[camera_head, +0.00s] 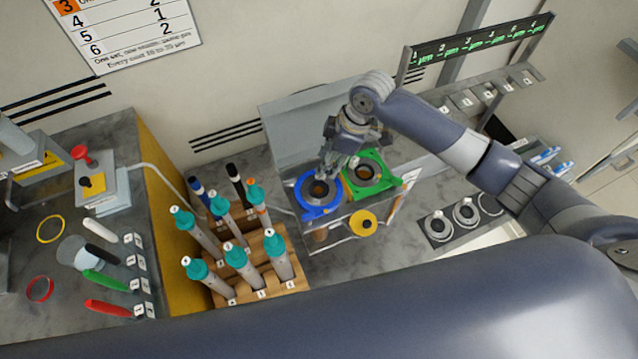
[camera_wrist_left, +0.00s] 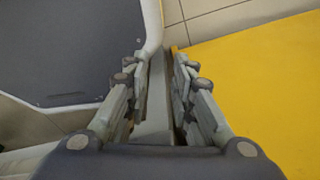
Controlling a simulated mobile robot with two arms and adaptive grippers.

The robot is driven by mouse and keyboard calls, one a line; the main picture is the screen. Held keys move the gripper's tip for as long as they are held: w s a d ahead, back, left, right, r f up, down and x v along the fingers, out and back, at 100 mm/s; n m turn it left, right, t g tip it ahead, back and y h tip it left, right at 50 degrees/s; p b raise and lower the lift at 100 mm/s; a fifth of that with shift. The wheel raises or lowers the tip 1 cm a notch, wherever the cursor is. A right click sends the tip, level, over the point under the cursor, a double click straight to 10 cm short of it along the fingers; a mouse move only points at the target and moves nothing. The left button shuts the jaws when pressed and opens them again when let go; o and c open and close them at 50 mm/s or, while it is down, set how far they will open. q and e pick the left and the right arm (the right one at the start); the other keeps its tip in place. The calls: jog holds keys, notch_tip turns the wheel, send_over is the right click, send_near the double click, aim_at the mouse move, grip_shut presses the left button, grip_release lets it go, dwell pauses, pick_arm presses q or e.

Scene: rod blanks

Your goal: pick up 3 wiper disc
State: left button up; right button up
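Round grey discs, which look like the wiper discs, sit in a row of labelled places at the right: a left one (camera_head: 438,226), a middle one (camera_head: 466,212) and a right one (camera_head: 491,203) close beside my right arm. Their numbers are too small to read. My right gripper (camera_head: 334,170) points down just above a blue ring holder (camera_head: 318,208), left of a green one (camera_head: 371,186); its finger opening is unclear. In the left wrist view my left gripper (camera_wrist_left: 162,60) has its fingers apart with no disc between them. It does not show in the head view.
A wooden rack (camera_head: 264,278) holds several teal-capped rods left of the ring holders. A yellow-sided bench (camera_head: 165,220) stands further left with coloured handles on it. A numbered display rail (camera_head: 480,42) is at the back right. The grey table beside the discs is partly clear.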

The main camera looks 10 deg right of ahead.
jog(key=shift+p+x, duration=0.5)
jog(key=shift+x, duration=2.3)
jog(key=shift+w, duration=0.15)
grip_shut()
jog(key=shift+r, duration=0.1)
